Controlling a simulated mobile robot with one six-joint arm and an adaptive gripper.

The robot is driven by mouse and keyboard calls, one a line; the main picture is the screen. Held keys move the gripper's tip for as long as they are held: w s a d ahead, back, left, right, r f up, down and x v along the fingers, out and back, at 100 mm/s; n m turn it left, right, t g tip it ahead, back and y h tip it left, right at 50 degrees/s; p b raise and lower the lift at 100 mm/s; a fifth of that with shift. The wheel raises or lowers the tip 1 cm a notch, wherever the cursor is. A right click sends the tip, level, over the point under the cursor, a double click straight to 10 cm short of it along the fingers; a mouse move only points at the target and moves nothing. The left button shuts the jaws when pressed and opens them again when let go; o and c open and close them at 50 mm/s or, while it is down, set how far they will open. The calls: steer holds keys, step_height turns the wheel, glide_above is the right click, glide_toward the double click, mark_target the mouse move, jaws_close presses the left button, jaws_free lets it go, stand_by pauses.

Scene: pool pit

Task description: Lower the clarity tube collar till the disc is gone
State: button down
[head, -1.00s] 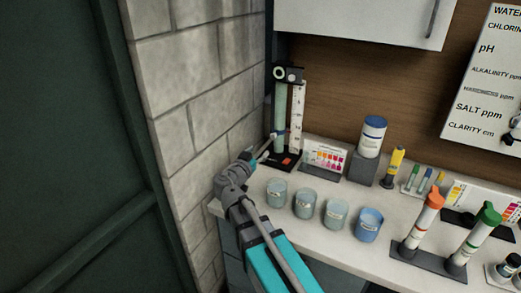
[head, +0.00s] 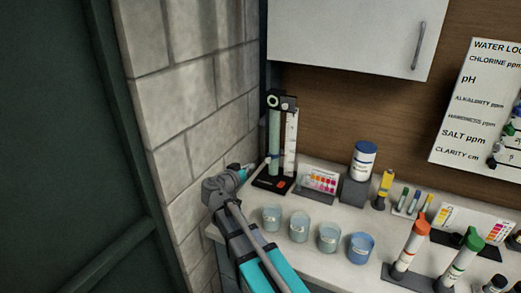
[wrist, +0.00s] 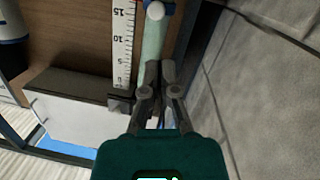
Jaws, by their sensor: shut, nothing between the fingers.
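The clarity tube (head: 274,130) is a tall pale green tube upright on a black base at the back left counter corner. A white numbered scale (head: 291,140) stands beside it and shows in the wrist view (wrist: 123,45). The collar (wrist: 166,9) is a blue band with a white round knob (wrist: 155,10), low on the tube. My gripper (wrist: 160,66) is shut and empty, apart from the knob and below it in the wrist picture. In the head view my gripper (head: 248,167) is left of the tube. The disc inside cannot be made out.
Several cups (head: 299,227) line the counter front. A colour chart (head: 319,182) and a white jar with blue lid (head: 363,160) stand right of the tube. The block wall (head: 190,110) is close on the left.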

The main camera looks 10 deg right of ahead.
mark_target(269, 159)
steer(key=w+a+r+n+g+y+p, duration=0.1)
steer(key=w+a+r+n+g+p, duration=0.2)
steer(key=p, duration=0.9)
step_height(269, 159, up, 4)
steer(key=a+n+g, duration=0.1)
steer(key=n+g, duration=0.1)
steer(key=shift+w+a+n, duration=0.15)
steer(key=shift+a+n, duration=0.25)
steer(key=shift+d+f, duration=0.1)
steer(key=shift+f, duration=0.1)
steer(key=s+f+b+x, duration=0.1)
steer(key=s+b+x, duration=0.1)
steer(key=b+x, duration=0.5)
steer(key=shift+s+b+x, duration=0.4)
steer(key=shift+x, duration=2.65)
steer(key=shift+d+f, duration=0.15)
